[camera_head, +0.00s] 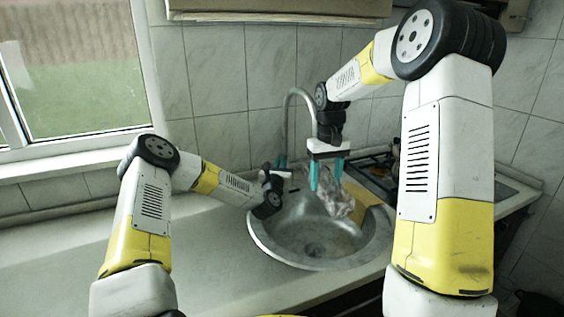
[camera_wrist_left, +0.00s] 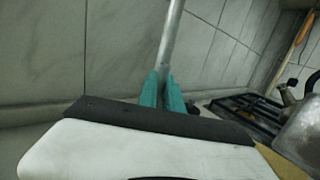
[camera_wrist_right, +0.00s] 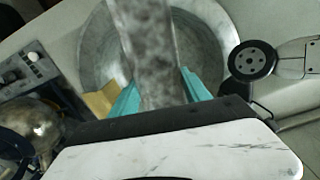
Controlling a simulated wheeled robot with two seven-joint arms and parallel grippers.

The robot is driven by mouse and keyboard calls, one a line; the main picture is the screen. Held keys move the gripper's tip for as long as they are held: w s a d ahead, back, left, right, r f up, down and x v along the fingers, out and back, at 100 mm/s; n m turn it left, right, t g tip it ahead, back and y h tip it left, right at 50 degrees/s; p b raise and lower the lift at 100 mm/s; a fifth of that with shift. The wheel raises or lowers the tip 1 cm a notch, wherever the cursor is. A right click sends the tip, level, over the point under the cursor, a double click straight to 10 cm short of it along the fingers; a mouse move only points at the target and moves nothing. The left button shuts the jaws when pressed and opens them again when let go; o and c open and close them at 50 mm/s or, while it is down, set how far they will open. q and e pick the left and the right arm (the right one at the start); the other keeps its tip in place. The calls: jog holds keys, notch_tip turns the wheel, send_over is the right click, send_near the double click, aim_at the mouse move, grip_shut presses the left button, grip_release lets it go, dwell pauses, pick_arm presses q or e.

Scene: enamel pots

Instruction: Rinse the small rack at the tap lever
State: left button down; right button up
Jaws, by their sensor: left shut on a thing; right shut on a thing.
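The small rack (camera_head: 336,194), grey and mottled, hangs from my right gripper (camera_head: 326,176) over the sink. In the right wrist view the rack (camera_wrist_right: 156,50) stands between the teal fingers of my right gripper (camera_wrist_right: 160,92), which are shut on it. My left gripper (camera_head: 280,162) is shut at the foot of the tap (camera_head: 287,115), behind the sink. In the left wrist view my left gripper (camera_wrist_left: 162,90) has its teal fingers close together in front of the tap pipe (camera_wrist_left: 170,45). The tap lever is hidden by the fingers. I cannot make out running water.
The round metal sink (camera_head: 270,248) is set in the pale counter (camera_head: 215,270). A stove (camera_head: 372,163) stands to its right, and a metal kettle (camera_wrist_left: 302,135) is there. The tiled wall (camera_head: 215,75) closes off the back. The counter left of the sink is clear.

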pick_arm(q)
jog(key=c, duration=1.5)
grip_release()
jog(key=v, duration=1.2)
